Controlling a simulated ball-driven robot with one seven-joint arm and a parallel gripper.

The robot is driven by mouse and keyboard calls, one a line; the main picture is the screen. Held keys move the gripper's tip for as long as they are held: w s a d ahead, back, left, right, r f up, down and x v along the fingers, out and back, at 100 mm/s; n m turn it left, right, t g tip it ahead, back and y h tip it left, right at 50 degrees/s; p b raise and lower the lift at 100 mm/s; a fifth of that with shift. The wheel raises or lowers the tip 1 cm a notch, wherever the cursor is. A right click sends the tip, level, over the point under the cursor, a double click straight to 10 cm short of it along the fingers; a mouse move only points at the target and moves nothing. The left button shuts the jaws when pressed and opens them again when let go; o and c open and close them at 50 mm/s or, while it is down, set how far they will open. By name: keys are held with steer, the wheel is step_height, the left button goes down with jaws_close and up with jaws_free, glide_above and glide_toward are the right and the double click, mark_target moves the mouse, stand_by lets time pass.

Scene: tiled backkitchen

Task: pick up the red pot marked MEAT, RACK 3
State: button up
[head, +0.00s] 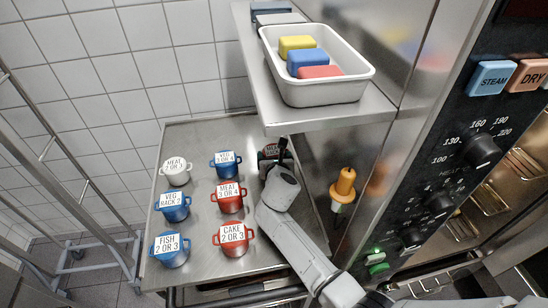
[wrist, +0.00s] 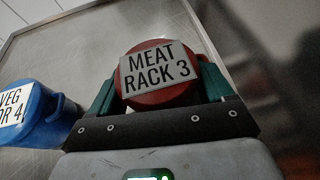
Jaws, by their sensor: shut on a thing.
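The red pot marked MEAT, RACK 3 (wrist: 157,68) is between the two green fingers of my gripper (wrist: 159,84) in the wrist view. Its white label faces the camera and reads clearly. My gripper is shut on the pot, with one finger on each side. In the head view my gripper (head: 275,155) is at the back right of the steel table, and it hides most of the pot (head: 270,151). I cannot tell whether the pot touches the table.
Several other pots stand left of my gripper: blue VEG 3 or 4 (head: 226,166), red MEAT 3 or 4 (head: 229,198), red CAKE (head: 233,240), blue and white ones. A shelf with a white tub (head: 320,92) overhangs behind. An orange-handled tool (head: 344,187) hangs at right.

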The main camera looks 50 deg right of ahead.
steer(key=c, duration=0.5)
